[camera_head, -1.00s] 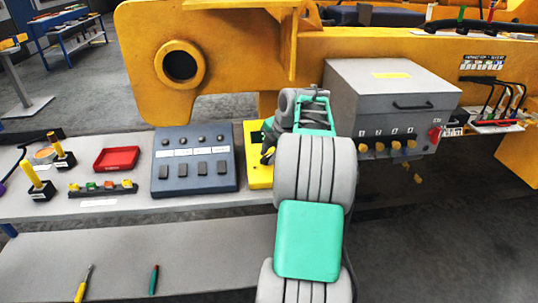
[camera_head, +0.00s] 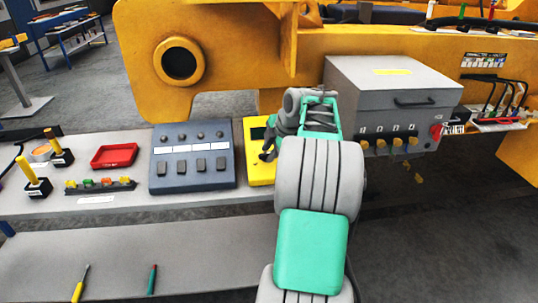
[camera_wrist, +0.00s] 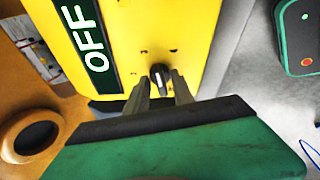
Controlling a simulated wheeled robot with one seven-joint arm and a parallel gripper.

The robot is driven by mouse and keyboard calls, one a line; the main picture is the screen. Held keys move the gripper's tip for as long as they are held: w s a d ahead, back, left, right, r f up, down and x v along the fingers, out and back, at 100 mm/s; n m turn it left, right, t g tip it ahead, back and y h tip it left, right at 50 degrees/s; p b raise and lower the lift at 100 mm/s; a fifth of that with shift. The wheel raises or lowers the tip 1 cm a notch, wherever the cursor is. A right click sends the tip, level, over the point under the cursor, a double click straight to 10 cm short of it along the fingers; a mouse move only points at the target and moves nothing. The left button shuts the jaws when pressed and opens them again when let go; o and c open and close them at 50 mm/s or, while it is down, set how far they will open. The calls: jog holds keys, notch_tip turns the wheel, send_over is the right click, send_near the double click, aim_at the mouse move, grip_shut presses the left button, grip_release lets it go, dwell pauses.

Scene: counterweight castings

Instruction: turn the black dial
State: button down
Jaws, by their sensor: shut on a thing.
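The black dial (camera_wrist: 160,74) sits on the face of a yellow box (camera_wrist: 200,20), with a light pointer mark on it. In the wrist view my gripper (camera_wrist: 160,88) has its two fingers around the dial, one on each side, shut on it. A dark panel reading "OFF" (camera_wrist: 88,42) is on the same box, left of the dial. In the head view the yellow box (camera_head: 254,172) stands on the bench, and my arm and gripper cover its right side. The dial is hidden there.
A blue-grey control panel (camera_head: 193,180) stands just left of the yellow box. A grey cabinet with yellow knobs (camera_head: 380,108) is close on the right. A yellow machine frame (camera_head: 230,45) rises behind. A red tray (camera_head: 115,155) lies further left.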

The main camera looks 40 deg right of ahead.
jog(key=m+b, duration=0.2)
jog(key=m, duration=0.1)
jog(key=m+t+b, duration=0.1)
jog(key=shift+s+a+f+m+h, duration=0.1)
jog(key=shift+s+f+m+h, duration=0.05)
jog(key=shift+f+m+h, duration=0.15)
jog(key=shift+a+r+m+t+h+b, duration=0.2)
jog(key=shift+m+b, duration=0.35)
jog(key=shift+m, duration=0.4)
jog(key=shift+d+f+m+t+h+b, duration=0.1)
jog(key=shift+m+h+b, duration=0.2)
jog(key=shift+m+b, duration=0.45)
jog(key=shift+m, duration=0.4)
jog(key=c, duration=1.4)
grip_release()
jog(key=shift+c, duration=0.2)
jog(key=shift+r, duration=0.1)
jog(key=v, duration=0.7)
jog(key=shift+s+r, duration=0.3)
jog(key=shift+a, duration=0.1)
